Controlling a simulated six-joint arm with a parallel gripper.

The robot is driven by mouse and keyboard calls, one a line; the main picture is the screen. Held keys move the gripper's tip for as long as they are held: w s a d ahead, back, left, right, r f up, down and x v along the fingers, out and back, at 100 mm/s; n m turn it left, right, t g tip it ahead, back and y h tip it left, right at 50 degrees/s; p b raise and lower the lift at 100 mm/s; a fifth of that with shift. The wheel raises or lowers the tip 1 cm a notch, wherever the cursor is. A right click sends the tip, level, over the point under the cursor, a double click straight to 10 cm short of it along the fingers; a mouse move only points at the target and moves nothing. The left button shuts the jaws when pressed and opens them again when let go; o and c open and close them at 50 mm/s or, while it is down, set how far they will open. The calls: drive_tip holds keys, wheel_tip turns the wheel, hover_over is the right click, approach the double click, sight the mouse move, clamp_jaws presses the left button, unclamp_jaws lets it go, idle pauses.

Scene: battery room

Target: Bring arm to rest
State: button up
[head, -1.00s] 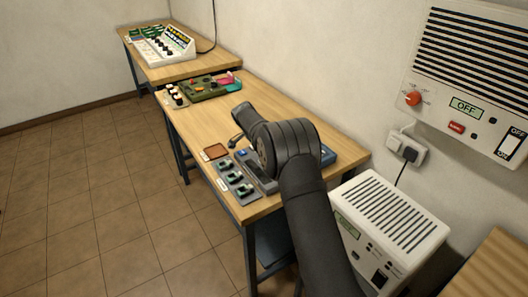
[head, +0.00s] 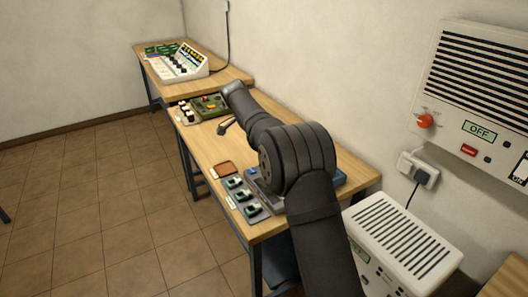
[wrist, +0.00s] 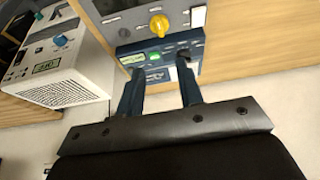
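My arm rises from the lower right of the head view and reaches over the near wooden table (head: 215,148). My gripper (head: 226,125) is small and dark there, in front of the forearm's far end, and its details are hard to make out. In the wrist view, my gripper (wrist: 162,68) has its two dark fingers apart with nothing held between them. Beyond the fingertips lies a blue device (wrist: 160,52) with a green display. I cannot tell whether the fingers touch it.
The near table carries a row of small green modules (head: 242,195), a brown pad (head: 223,169) and a green board (head: 205,106). A white sloped console (head: 180,65) stands on the far table. A vented white box (head: 405,235) and a wall unit reading OFF (head: 480,131) are at right.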

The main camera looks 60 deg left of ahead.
drive_tip(key=shift+s+r, duration=0.2)
drive_tip(key=shift+r, duration=0.25)
drive_tip(key=shift+f, duration=0.1)
drive_tip(key=x, duration=1.7)
drive_tip(key=shift+f, duration=0.2)
drive_tip(key=shift+r, duration=0.1)
drive_tip(key=n, duration=0.1)
drive_tip(key=n+y, duration=0.1)
drive_tip(key=n, duration=0.1)
drive_tip(key=shift+w+d, duration=0.1)
drive_tip(key=shift+d, duration=0.15)
drive_tip(key=n+y, duration=0.1)
drive_tip(key=n, duration=0.1)
drive_tip(key=n+g, duration=0.1)
drive_tip(key=n, duration=0.1)
drive_tip(key=shift+d+y, duration=0.1)
drive_tip(key=shift+y, duration=0.3)
drive_tip(key=v, duration=1.4)
drive_tip(key=shift+r, duration=0.25)
idle(0.4)
